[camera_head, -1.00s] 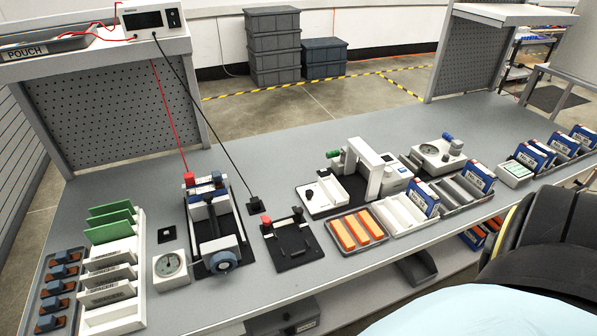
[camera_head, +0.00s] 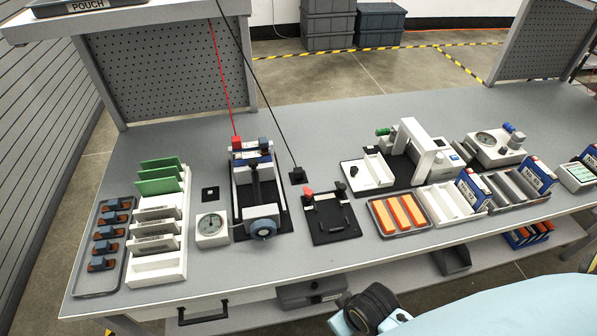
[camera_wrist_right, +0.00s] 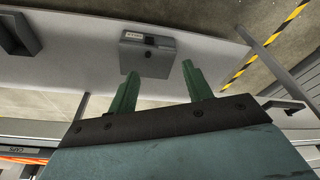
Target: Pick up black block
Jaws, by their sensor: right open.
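A small black block (camera_head: 298,175) stands on the grey bench top at the end of a black cable, just right of the large clamp fixture (camera_head: 258,190). It appears upright and nothing grips it. My right gripper shows only in the right wrist view (camera_wrist_right: 159,72). Its two green fingers are spread apart with nothing between them. It is not near the block; below it are the floor, a pale shelf edge and a grey box. My left gripper is not in view.
A black plate fixture with a red knob (camera_head: 330,215) sits in front of the block. A tray of orange bars (camera_head: 375,224) and a white device (camera_head: 415,145) stand to the right. A round dial gauge (camera_head: 211,227) and green boards (camera_head: 158,187) stand left. Bench behind the block is clear.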

